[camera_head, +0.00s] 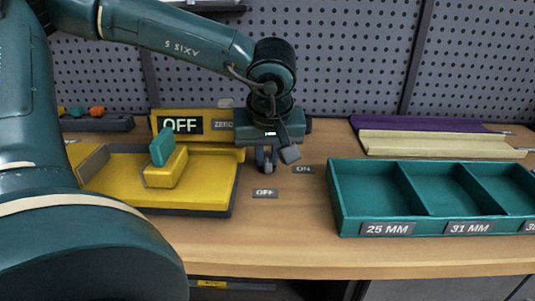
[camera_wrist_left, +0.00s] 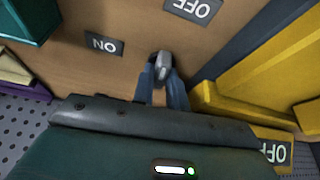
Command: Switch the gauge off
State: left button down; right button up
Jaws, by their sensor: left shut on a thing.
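The yellow gauge (camera_head: 215,170) stands on the bench at centre left, with a dark display reading "OFF" (camera_head: 181,125) on its back part. An "OFF" label (camera_head: 265,193) and an "ON" label (camera_head: 303,169) lie on the wood right of it. My left gripper (camera_head: 266,158) points down just beyond these labels, beside the gauge's right edge. In the left wrist view its fingers (camera_wrist_left: 162,85) are shut on a small grey switch piece (camera_wrist_left: 162,62), mostly hidden between them. Which label the switch points to I cannot tell. My right gripper is in neither view.
A teal tray (camera_head: 383,238) with labelled compartments stands at the right. Purple and cream bars (camera_head: 440,143) lie behind it. A grey pegboard (camera_head: 350,60) closes off the back. The wood in front of the labels is clear.

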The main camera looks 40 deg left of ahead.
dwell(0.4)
pick_arm(q)
jog(key=c, duration=1.4)
grip_release()
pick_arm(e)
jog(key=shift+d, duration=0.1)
